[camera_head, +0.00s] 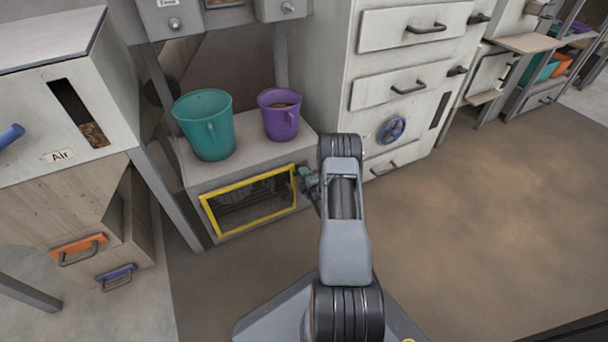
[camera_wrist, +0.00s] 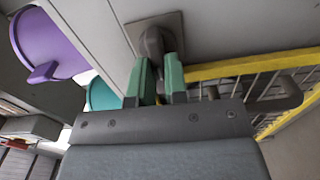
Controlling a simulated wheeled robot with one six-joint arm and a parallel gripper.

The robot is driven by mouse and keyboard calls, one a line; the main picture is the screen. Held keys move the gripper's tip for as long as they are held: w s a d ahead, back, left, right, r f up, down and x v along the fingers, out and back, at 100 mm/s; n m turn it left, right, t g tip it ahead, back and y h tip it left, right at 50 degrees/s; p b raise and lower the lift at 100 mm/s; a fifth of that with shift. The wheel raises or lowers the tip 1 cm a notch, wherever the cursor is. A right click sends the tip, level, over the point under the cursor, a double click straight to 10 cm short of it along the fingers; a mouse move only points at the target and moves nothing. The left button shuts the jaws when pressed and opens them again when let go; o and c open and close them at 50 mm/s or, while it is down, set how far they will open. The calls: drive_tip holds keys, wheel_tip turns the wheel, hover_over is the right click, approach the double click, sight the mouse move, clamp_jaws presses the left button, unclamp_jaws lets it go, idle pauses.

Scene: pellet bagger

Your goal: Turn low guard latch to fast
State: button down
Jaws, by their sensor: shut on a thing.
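The low guard (camera_head: 247,181) is a yellow-framed mesh panel under the shelf, and its yellow frame also shows in the wrist view (camera_wrist: 240,66). The guard latch (camera_wrist: 152,39) is a grey rounded handle on a square plate beside the frame. My gripper (camera_wrist: 159,64) has green fingers, one on each side of the latch handle, and is shut on it. In the head view my gripper (camera_head: 308,180) is at the guard's right edge, where my arm hides much of it. I cannot read any latch markings.
A teal bucket (camera_head: 208,130) and a purple bucket (camera_head: 279,118) stand on the shelf above the guard. A white cabinet with drawers (camera_head: 407,55) and a blue handwheel (camera_head: 391,130) stands to the right. A grey bar handle (camera_wrist: 276,101) crosses the guard. Open floor lies at right.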

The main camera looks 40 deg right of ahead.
drive_tip(key=shift+f+n, duration=0.1)
drive_tip(key=shift+n, duration=0.2)
idle(0.4)
drive_tip(key=c, duration=1.1)
unclamp_jaws()
drive_tip(key=shift+c, duration=0.2)
drive_tip(key=shift+s, duration=0.1)
drive_tip(key=s+a+p, duration=0.1)
drive_tip(key=s+p, duration=0.3)
drive_tip(key=s, duration=0.9)
drive_tip(key=shift+s+a, duration=0.3)
drive_tip(key=shift+a, duration=0.1)
drive_tip(key=shift+p, duration=0.3)
